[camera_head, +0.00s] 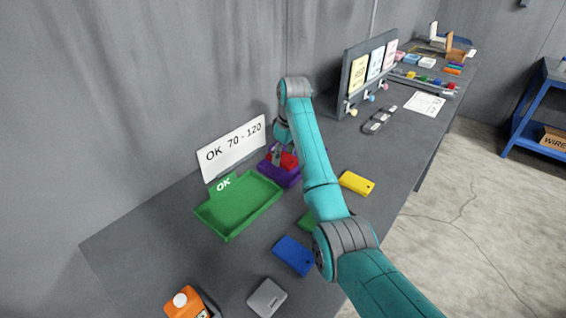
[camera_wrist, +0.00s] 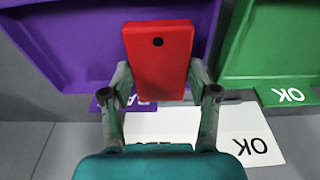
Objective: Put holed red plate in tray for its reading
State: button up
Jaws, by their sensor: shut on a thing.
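The red plate (camera_wrist: 160,62) has one dark hole near its end. My gripper (camera_wrist: 160,88) is shut on it, with a finger at each side, in the wrist view. The plate is over the purple tray (camera_wrist: 62,45); I cannot tell whether it touches the tray floor. In the head view the red plate (camera_head: 284,161) shows at the purple tray (camera_head: 291,180), partly hidden by my gripper (camera_head: 277,158). The green tray (camera_head: 239,207), with an OK tab, stands just left of the purple one. The purple tray's tab is mostly covered in the wrist view.
A white sign (camera_head: 232,149) reading "OK 70 - 120" stands behind the trays. Yellow (camera_head: 357,183) and blue (camera_head: 294,255) plates, a grey block (camera_head: 267,298) and an orange device (camera_head: 185,301) lie on the bench. A board (camera_head: 361,80) with cards stands farther back.

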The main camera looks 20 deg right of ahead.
aim_at(285, 158)
jog(key=shift+f, duration=1.65)
jog(key=shift+d+f, duration=0.1)
jog(key=o, duration=1)
